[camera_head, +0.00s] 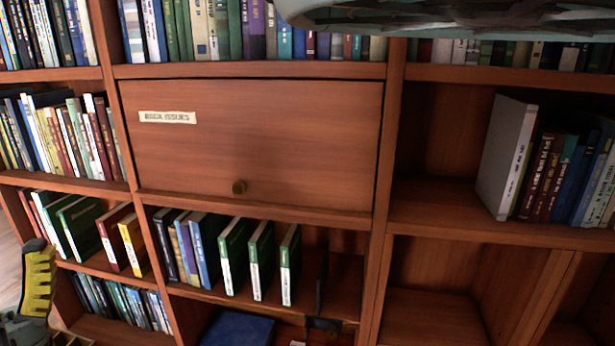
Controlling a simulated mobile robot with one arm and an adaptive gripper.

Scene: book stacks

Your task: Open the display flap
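The display flap (290,130) is a flat reddish-brown wooden panel in the middle of the bookcase. It is shut and lies flush in its frame. A pale label reading "BACK ISSUES" (167,117) is at its upper left. A small round brassy knob (239,187) sits near its lower edge. A yellow ribbed finger with a dark tip, which looks like part of my gripper (38,282), shows at the lower left edge. It is well apart from the flap and knob. The rest of the gripper is cut off or unclear, so its opening cannot be judged.
Upright books fill the shelf above the flap. Below it, dark and green books (233,255) stand beside a dark bookend (321,285). A blue book (238,329) lies flat lower down. A pale grey book (507,155) leans at right. The space before the flap looks clear.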

